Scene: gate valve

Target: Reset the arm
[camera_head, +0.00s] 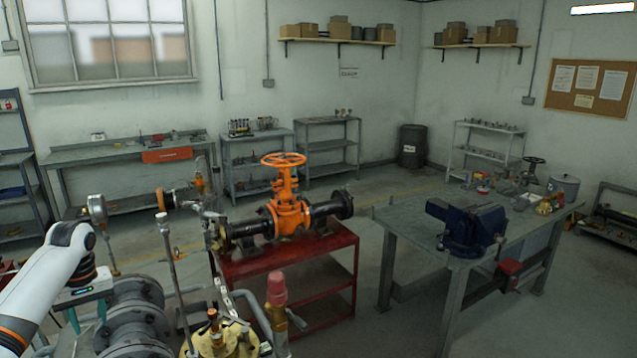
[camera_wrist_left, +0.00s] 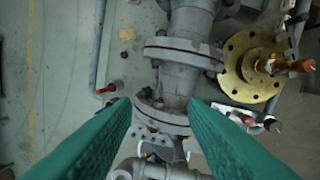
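My left arm comes in from the left in the head view, and its left gripper (camera_head: 88,316) hangs beside grey flanged pipework (camera_head: 135,318). In the left wrist view the two green fingers of the left gripper (camera_wrist_left: 160,112) stand wide apart with nothing between them. Below them is the grey flanged pipe (camera_wrist_left: 176,82), apart from the fingers as far as I can tell. An orange gate valve with a handwheel (camera_head: 285,195) sits on black pipe on a red cart (camera_head: 290,255). My right gripper is in neither view.
A brass flange (camera_wrist_left: 248,65) lies right of the pipe in the wrist view. A red-capped fitting (camera_head: 277,290) stands close in front. A grey workbench (camera_head: 400,222) with a blue vise (camera_head: 467,225) is at right. Open floor lies behind the cart.

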